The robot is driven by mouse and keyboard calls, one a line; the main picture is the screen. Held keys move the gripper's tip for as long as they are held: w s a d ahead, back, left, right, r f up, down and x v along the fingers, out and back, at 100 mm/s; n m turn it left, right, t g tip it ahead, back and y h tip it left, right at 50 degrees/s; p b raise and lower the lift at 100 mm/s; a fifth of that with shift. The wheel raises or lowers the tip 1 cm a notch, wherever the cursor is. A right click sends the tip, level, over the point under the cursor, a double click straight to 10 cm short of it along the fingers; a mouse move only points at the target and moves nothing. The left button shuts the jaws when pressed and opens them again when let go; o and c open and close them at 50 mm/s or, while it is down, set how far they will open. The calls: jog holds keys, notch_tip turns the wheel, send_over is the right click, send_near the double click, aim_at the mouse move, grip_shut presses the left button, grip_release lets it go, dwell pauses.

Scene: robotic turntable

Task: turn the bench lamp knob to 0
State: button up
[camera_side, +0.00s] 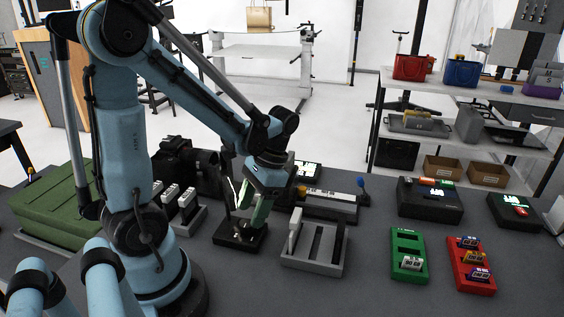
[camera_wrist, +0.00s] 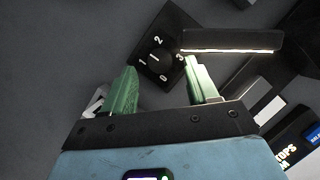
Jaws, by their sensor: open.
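The bench lamp's dark square base (camera_side: 238,237) stands on the bench below my gripper (camera_side: 258,218) in the side view. In the wrist view the base carries a round black knob (camera_wrist: 160,62) with the marks 0, 1, 2 and 3 around it. Which mark the knob points to is too dark to tell. The lamp's bar-shaped head (camera_wrist: 235,42) glows along its lower edge. My gripper (camera_wrist: 161,64) is open, its green fingers on either side of the knob in the picture. I cannot tell whether the fingertips are level with the knob or above it. Nothing is held.
A grey slotted tray (camera_side: 314,262) stands just right of the lamp base. A green tray (camera_side: 409,240) and a red tray (camera_side: 460,255) lie farther right. A grey rack (camera_side: 186,215) of upright pieces stands to the left. Bare bench lies in front.

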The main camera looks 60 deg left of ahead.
aim_at(247, 224)
jog(key=v, duration=0.9)
jog(key=shift+d+r, duration=0.15)
jog(key=s+d+m+t+y, duration=0.4)
jog(key=s+d+m+y, duration=0.1)
jog(key=m, duration=1.3)
jog(key=shift+d+x, duration=0.15)
jog(key=shift+x, duration=2.85)
jog(key=shift+d+x, duration=0.15)
jog(key=shift+x, duration=2.85)
jog(key=shift+w, duration=0.1)
jog(key=shift+c, duration=0.2)
